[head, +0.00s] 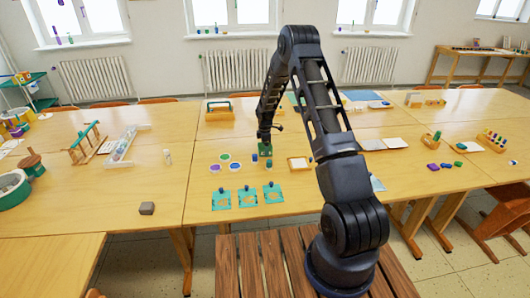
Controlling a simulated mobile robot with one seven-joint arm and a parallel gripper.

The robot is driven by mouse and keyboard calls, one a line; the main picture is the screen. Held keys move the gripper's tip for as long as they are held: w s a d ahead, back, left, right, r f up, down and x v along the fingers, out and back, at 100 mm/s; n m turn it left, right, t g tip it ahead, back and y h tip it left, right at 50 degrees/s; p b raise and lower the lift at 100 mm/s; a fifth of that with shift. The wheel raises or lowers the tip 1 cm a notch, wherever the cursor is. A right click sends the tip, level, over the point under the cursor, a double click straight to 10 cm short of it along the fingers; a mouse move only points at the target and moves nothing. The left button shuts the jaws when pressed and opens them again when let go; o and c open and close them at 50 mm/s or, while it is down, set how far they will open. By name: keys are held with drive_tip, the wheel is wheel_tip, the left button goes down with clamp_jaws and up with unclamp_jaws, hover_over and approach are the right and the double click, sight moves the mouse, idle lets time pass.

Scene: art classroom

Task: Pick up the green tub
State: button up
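My gripper (265,142) points down over the middle of the big wooden table. A small green thing (265,150), which may be the green tub, shows right at its fingertips. The view is too small to tell whether the fingers are open around it or shut on it. Several small round pots with coloured tops, one of them green (225,157), stand just left of my gripper. A larger green-rimmed round tub (13,190) stands at the far left edge of the table.
Three teal square cards (247,196) lie in front of my gripper. A small white-topped tray (299,163) lies to its right and a wooden carrier (219,113) behind it.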

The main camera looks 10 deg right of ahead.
drive_tip(key=c, duration=0.9)
drive_tip(key=shift+r, duration=0.1)
drive_tip(key=shift+c, duration=0.2)
